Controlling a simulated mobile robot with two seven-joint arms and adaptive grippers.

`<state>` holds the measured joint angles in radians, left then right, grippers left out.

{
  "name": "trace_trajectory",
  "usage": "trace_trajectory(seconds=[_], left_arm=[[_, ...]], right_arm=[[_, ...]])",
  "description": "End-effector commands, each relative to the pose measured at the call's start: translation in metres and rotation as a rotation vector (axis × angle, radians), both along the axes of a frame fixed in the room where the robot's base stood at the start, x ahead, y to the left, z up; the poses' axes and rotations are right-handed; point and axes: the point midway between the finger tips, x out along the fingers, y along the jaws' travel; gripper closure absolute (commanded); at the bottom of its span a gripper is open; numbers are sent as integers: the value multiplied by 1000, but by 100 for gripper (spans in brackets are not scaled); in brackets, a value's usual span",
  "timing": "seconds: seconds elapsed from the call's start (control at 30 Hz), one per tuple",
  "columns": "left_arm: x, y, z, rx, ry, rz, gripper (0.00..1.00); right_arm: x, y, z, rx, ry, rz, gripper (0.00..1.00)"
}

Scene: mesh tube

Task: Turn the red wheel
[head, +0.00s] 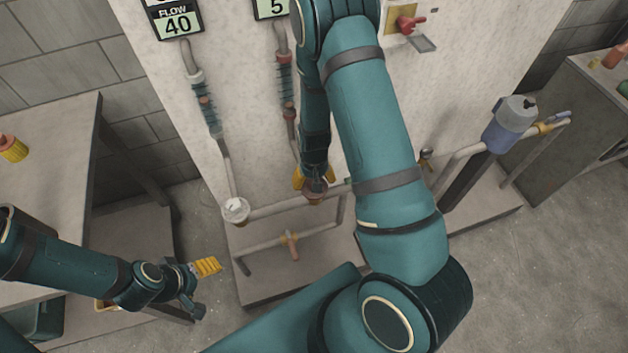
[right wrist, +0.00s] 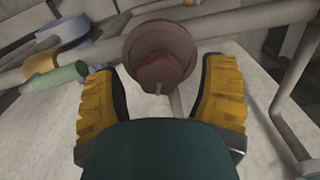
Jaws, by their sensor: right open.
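The red wheel (head: 313,198) is a dull red-brown knob on the low pipework in front of the panel. In the right wrist view the red wheel (right wrist: 160,52) shows as a round cup shape near the top middle. My right gripper (head: 312,182) reaches down at it, largely covered by my own arm in the head view. Its two yellow fingers (right wrist: 160,95) are open, one on each side just below the wheel, with a gap on both sides. My left gripper (head: 205,285) is at the lower left, far from the wheel; its opening is unclear.
A white valve (head: 235,209) is left of the wheel on the same pipe. An orange-handled pipe fitting (head: 290,243) is below. A blue-grey canister (head: 510,123) stands right. A table (head: 60,180) fills the left. Open floor lies at the lower right.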

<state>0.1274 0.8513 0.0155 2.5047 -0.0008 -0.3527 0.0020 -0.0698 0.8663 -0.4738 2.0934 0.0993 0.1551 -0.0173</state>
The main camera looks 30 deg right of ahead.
Motion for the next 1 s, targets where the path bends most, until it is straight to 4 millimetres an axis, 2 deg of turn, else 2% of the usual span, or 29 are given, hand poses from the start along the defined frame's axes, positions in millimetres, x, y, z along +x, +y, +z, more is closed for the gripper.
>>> trace_trajectory(seconds=[0.23,0.27,0.3,0.43,0.77,1.0], left_arm=[[0,0,0,0,-1,0,28],[0,0,0,0,-1,0,28],[0,0,0,0,-1,0,28],[0,0,0,0,-1,0,28],[0,0,0,0,-1,0,28],[0,0,-1,0,-1,0,28]], right_arm=[[0,0,0,0,0,0,28],[0,0,0,0,0,0,34],[0,0,0,0,0,0,48],[0,0,0,0,0,0,94],[1,0,0,0,-1,26,97],[1,0,0,-1,-2,146,97]])
